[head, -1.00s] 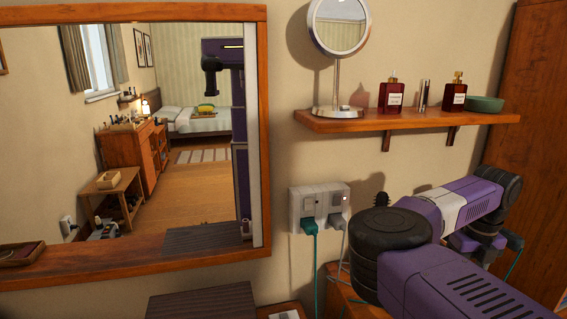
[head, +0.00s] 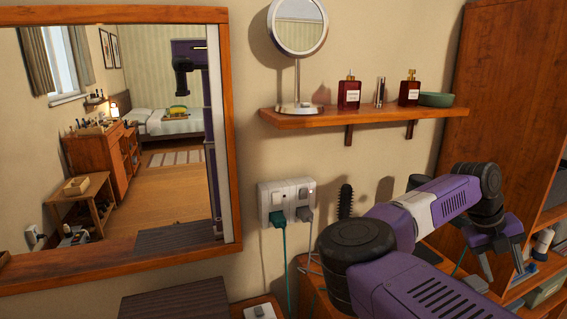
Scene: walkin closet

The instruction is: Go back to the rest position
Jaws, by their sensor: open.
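My arm reaches in from the lower right of the head view, its purple and black links bent at a large black joint. My gripper (head: 505,272) is at the right, pointing down, with its fingers apart and nothing seen between them. It is in front of the tall wooden cabinet and its open shelves. Parts of the wooden surface below are hidden by my arm.
A wall shelf (head: 365,114) above my arm holds a round mirror (head: 298,28), two red bottles (head: 349,92), a slim tube (head: 380,91) and a green bowl (head: 436,99). A socket (head: 286,195) with plugged cables is left of my arm. A large framed mirror (head: 232,130) hangs left. A wooden cabinet (head: 500,90) stands right.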

